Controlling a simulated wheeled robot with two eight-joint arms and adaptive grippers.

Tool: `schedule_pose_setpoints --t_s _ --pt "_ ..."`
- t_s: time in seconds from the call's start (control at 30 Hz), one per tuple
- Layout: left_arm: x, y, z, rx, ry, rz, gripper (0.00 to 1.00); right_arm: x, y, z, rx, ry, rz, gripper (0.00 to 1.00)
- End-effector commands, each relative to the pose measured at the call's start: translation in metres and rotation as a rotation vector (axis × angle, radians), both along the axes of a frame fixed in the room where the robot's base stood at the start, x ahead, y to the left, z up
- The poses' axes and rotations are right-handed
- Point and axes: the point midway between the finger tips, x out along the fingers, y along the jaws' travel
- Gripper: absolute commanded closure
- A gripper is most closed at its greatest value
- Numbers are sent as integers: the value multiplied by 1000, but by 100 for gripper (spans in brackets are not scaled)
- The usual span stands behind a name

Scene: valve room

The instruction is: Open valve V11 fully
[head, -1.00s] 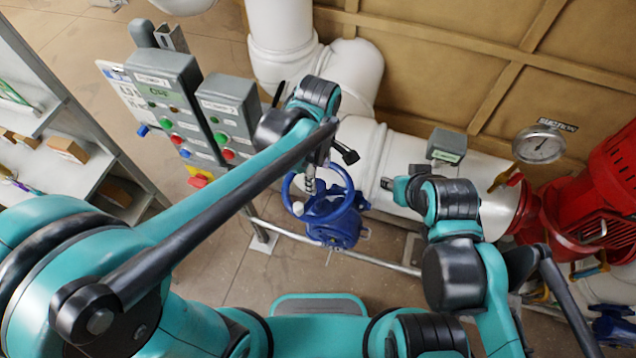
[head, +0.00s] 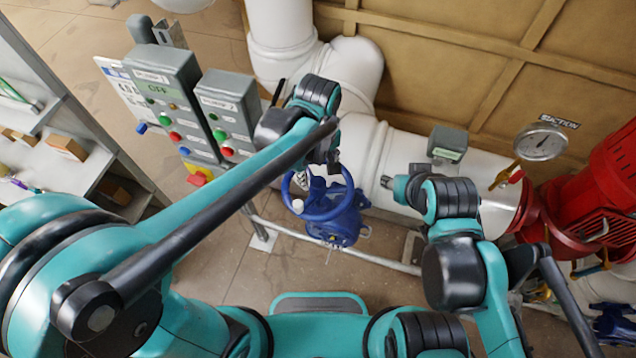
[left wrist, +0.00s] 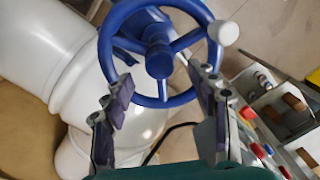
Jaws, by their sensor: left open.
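A blue handwheel valve (head: 341,213) stands in front of the white pipe, with a white knob (head: 298,204) on its rim. No tag reading V11 is legible on it. My left gripper (head: 318,172) is at the far side of the wheel, its fingers partly hidden by my wrist. In the left wrist view the blue wheel (left wrist: 158,60) lies ahead with its white knob (left wrist: 227,32) at the upper right. The open left fingers (left wrist: 163,92) stand apart near the rim's lower part and hold nothing. My right wrist is over the pipe; its gripper fingers are not visible.
Grey pump control boxes (head: 160,90) with buttons stand left of the valve. A shelf (head: 75,165) is at the far left. A suction gauge (head: 541,143) and red pump (head: 600,190) are at the right. A thin rail (head: 370,256) runs below the wheel.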

Motion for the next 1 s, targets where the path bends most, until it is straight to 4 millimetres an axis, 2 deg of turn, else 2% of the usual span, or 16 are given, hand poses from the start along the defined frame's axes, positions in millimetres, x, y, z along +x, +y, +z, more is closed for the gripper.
schedule_pose_setpoints --t_s 0.1,0.6,0.9,0.93,1.0 --pt "0 0 -14 0 0 0 41 0 0 -12 0 0 0 60" --pt "0 0 -55 0 0 1 41 0 0 -45 0 0 0 60" --pt "0 -1 -59 -1 0 1 41 0 0 -46 0 0 0 60" --pt "0 -1 -59 -2 0 1 37 0 0 -46 0 0 0 60" --pt "0 -1 -59 -2 0 1 56 0 0 -46 0 0 0 60"
